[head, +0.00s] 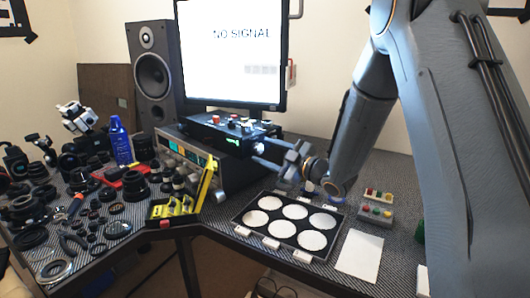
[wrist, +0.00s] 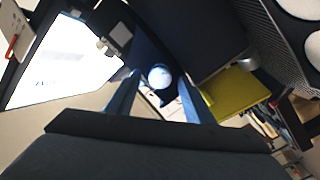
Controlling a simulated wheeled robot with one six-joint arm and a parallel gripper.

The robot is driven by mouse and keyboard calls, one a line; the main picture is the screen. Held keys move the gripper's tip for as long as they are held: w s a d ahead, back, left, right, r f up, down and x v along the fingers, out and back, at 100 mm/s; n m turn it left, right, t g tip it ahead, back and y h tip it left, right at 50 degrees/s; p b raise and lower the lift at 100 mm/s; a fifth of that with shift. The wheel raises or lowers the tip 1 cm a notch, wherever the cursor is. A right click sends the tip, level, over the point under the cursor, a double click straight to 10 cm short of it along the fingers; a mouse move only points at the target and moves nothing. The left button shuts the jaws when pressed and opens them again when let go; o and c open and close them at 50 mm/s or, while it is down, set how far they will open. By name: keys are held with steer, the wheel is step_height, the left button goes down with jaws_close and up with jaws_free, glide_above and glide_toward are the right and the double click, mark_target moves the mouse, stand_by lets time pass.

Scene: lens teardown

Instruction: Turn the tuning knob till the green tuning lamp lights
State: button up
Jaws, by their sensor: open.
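A black box (head: 208,136) with a small glowing green readout (head: 232,141) on its front stands on the equipment below the monitor. A pale round knob (head: 259,147) sits at the right end of its front. My gripper (head: 265,151) is open at that end, its fingers pointing left at the box. In the wrist view, the knob (wrist: 160,76) appears between the tips of my open gripper (wrist: 159,82). I cannot tell whether either finger touches it. I cannot make out a separate tuning lamp, or whether one is lit.
The monitor (head: 232,50) reads "NO SIGNAL" behind the box; a speaker (head: 155,70) stands left of it. A tray of white discs (head: 246,228) lies below my gripper. A yellow piece (head: 208,178) stands in front of the equipment. Lens parts crowd the left bench.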

steer(key=v, duration=0.7)
steer(key=s+d+f+m+g+h+p, duration=0.4)
steer(key=s+d+f+m+g+h, duration=0.1)
steer(key=s+d+m+h, duration=0.6)
steer(key=s+a+m+g+h+p, duration=0.1)
steer(key=s+m+g, duration=0.4)
steer(key=s, duration=1.8)
steer(key=g+p, duration=0.1)
steer(key=g, duration=0.2)
steer(key=shift+s+a+m+h, duration=0.25)
steer(key=shift+a+m+h, duration=0.05)
steer(key=shift+a+m, duration=0.1)
steer(key=shift+d+f, duration=0.1)
